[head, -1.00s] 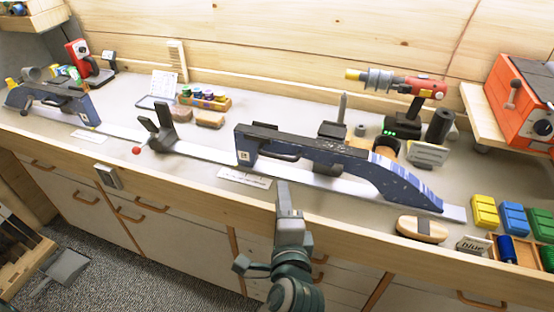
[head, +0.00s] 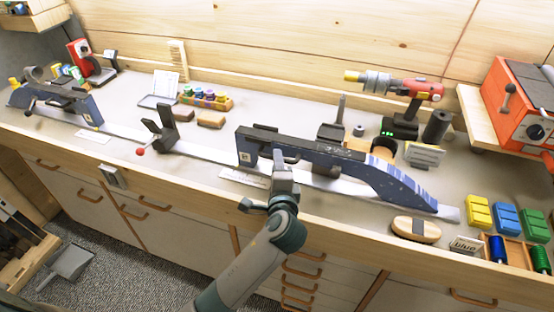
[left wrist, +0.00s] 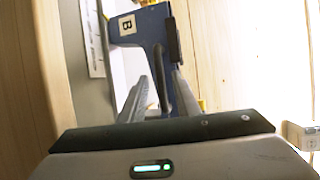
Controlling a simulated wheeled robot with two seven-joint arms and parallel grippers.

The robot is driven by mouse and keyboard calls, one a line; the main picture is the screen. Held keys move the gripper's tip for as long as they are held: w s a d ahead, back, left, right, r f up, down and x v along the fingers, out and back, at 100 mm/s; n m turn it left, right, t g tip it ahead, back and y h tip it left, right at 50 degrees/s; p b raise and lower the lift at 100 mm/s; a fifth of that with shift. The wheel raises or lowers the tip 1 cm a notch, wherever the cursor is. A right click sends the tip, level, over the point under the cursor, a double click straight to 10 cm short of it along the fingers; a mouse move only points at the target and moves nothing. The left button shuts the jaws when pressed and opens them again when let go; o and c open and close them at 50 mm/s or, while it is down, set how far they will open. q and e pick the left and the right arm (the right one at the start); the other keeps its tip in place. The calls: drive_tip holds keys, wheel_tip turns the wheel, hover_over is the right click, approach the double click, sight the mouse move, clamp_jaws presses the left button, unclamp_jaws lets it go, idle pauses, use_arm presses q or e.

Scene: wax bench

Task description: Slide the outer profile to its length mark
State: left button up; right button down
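A blue profile (head: 402,188) with a dark top and striped end stands on the pale rail (head: 215,154) at the right. A dark handle runs along its near side. A similar blue profile (head: 84,107) stands at the rail's left end. A white marked card (head: 240,176) lies below the right profile's left end. My left gripper (head: 285,165) is at that profile's handle. In the left wrist view the fingers (left wrist: 160,100) are apart, with part of the blue profile (left wrist: 150,28), labelled B, ahead of them. Contact cannot be told. My right gripper is out of view.
A dark clamp (head: 160,130) with a red knob stands mid-rail. Behind the right profile are a drill (head: 408,88) and a black cylinder (head: 436,127). A brush (head: 416,229) and yellow block (head: 478,211) lie at the right. The bench edge is in front.

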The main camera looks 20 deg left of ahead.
use_arm(q)
drive_tip(key=shift+w+a+f, duration=0.1)
drive_tip(key=shift+w+a, duration=0.05)
drive_tip(key=shift+w, duration=0.3)
clamp_jaws()
